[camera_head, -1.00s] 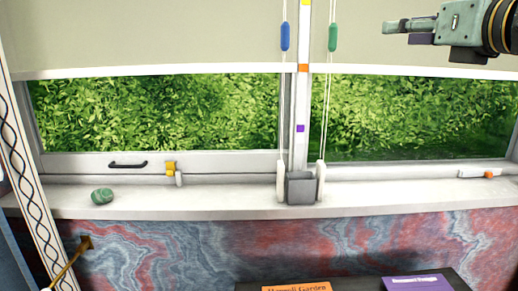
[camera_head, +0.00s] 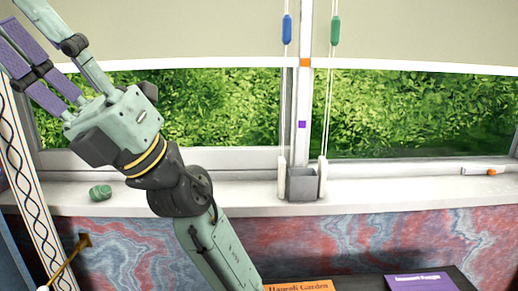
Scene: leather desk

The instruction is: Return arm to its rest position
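My gripper (camera_head: 25,28) is at the upper left of the head view, pointing up and left. Its green and purple fingers stand apart, with nothing seen between them. The fingertips lie close to the picture's left and top edges. My arm (camera_head: 215,240) comes up from the bottom middle and crosses in front of the window sill and the left window pane.
A green lump (camera_head: 100,192) lies on the white sill (camera_head: 400,193) left of my arm. A grey box (camera_head: 302,184) stands mid-sill under blue (camera_head: 287,30) and green (camera_head: 335,31) cord pulls. An orange book (camera_head: 300,286) and a purple book (camera_head: 420,283) lie at the bottom.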

